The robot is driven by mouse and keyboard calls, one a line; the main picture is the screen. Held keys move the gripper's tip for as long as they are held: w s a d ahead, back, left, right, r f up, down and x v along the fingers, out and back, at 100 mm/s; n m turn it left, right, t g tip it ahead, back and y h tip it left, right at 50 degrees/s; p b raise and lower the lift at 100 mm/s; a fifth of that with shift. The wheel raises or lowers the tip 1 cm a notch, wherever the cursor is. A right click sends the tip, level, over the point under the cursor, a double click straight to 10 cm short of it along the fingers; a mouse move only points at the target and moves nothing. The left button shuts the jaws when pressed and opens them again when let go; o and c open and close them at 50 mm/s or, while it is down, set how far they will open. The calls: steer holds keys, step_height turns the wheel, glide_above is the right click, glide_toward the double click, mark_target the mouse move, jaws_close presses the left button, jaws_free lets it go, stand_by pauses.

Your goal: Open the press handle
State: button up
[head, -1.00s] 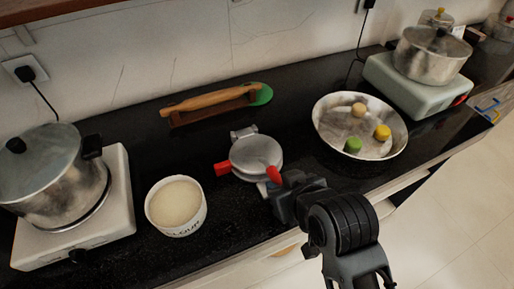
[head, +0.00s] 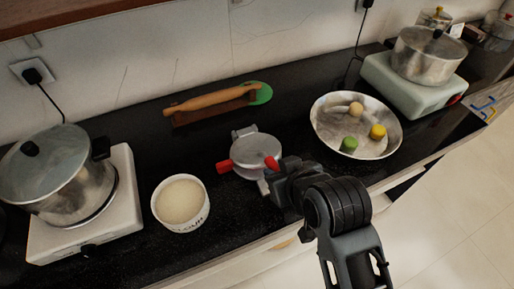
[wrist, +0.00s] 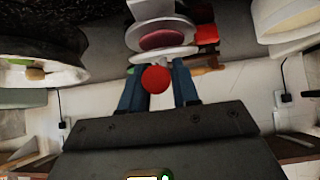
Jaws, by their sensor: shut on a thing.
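The press (head: 255,150) is a round silver metal tool on the black counter. One red handle (head: 224,167) sticks out at its left. Another red handle end (head: 271,163) shows at its right front, next to my gripper (head: 268,181). In the wrist view, the round red knob of that handle (wrist: 156,79) lies between the two blue fingers of my gripper (wrist: 159,92), which is shut on it. The pale discs of the press (wrist: 163,25) show just beyond, with a dark pink face between them. In the head view the upper plate looks low, near flat.
A flour bowl (head: 181,203) stands left of the press. A metal basin (head: 330,140) with coloured dough balls is at the right. A rolling pin (head: 212,98) lies behind. Pots on stoves, left (head: 55,175) and far right (head: 429,58), flank the counter.

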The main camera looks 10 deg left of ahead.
steer(key=shift+w+a+r+p, duration=0.1)
steer(key=shift+r+p, duration=0.15)
steer(key=shift+r, duration=0.1)
steer(key=shift+w+a+r+p, duration=0.1)
steer(key=shift+r+p, duration=0.1)
steer(key=shift+r, duration=0.15)
steer(key=shift+w+a+r, duration=0.25)
steer(key=shift+w+r, duration=0.15)
steer(key=shift+r, duration=0.35)
steer(key=shift+w+a+r, duration=0.2)
steer(key=shift+w+r, duration=0.2)
steer(key=shift+r, duration=0.35)
steer(key=shift+w+a+r, duration=0.35)
steer(key=shift+w+r, duration=0.15)
steer(key=shift+r, duration=0.2)
steer(key=shift+w+a+r, duration=0.3)
steer(key=shift+w+r, duration=0.15)
steer(key=shift+r, duration=0.25)
